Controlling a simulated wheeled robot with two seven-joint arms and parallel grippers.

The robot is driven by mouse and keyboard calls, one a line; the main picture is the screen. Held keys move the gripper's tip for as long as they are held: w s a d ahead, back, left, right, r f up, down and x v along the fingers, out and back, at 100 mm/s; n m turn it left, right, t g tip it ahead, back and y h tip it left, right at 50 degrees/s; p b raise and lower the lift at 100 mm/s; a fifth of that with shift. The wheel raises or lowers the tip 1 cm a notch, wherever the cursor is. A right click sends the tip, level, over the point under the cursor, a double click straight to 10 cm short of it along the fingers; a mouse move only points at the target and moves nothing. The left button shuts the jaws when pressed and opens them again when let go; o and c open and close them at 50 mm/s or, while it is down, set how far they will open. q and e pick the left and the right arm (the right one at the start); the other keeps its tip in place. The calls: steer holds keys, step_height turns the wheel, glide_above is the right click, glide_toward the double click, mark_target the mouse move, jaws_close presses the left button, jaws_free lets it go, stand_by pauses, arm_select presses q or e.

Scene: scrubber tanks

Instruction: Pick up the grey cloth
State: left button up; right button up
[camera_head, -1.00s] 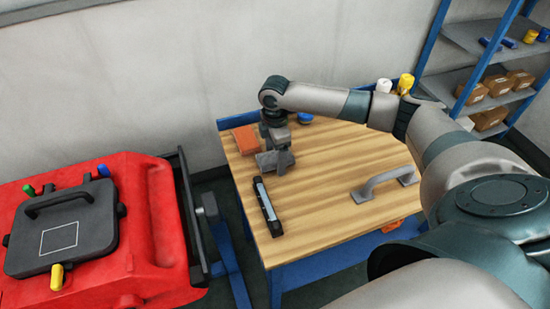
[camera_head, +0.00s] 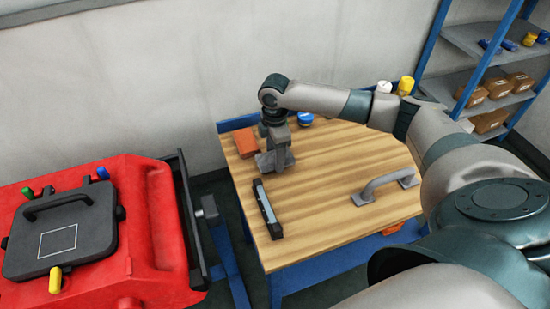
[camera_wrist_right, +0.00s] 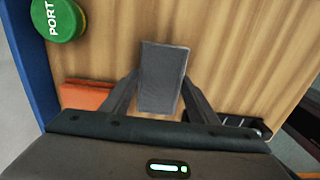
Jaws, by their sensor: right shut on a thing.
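The grey cloth (camera_wrist_right: 162,78) shows in the right wrist view as a dark grey rectangle between the fingers of my right gripper (camera_wrist_right: 160,92). The fingers press on its two sides. In the head view the right gripper (camera_head: 277,157) points down over the far left part of the wooden table, with a bit of the grey cloth (camera_head: 264,164) showing at its fingers. Whether the cloth is clear of the tabletop cannot be told. My left gripper is out of view.
An orange block (camera_head: 245,142) lies left of the gripper, and a black bar with a pale strip (camera_head: 267,208) in front. A grey handle (camera_head: 385,186) lies right on the table (camera_head: 330,165). A red machine (camera_head: 150,215) stands left. A green round lid (camera_wrist_right: 62,20) shows in the wrist view.

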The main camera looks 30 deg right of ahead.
steer(key=r, duration=0.1)
steer(key=d+r+b, duration=0.1)
steer(key=r, duration=0.1)
steer(key=shift+s+r, duration=0.1)
steer(key=shift+r, duration=0.05)
steer(key=s+d+r+b, duration=0.2)
steer(key=d+r, duration=0.4)
steer(key=d, duration=0.4)
steer(key=shift+s+d+r+b, duration=0.15)
steer(key=shift+s+r+b, duration=0.25)
steer(key=shift+b, duration=0.5)
steer(key=shift+o, duration=0.5)
steer(key=shift+f, duration=0.1)
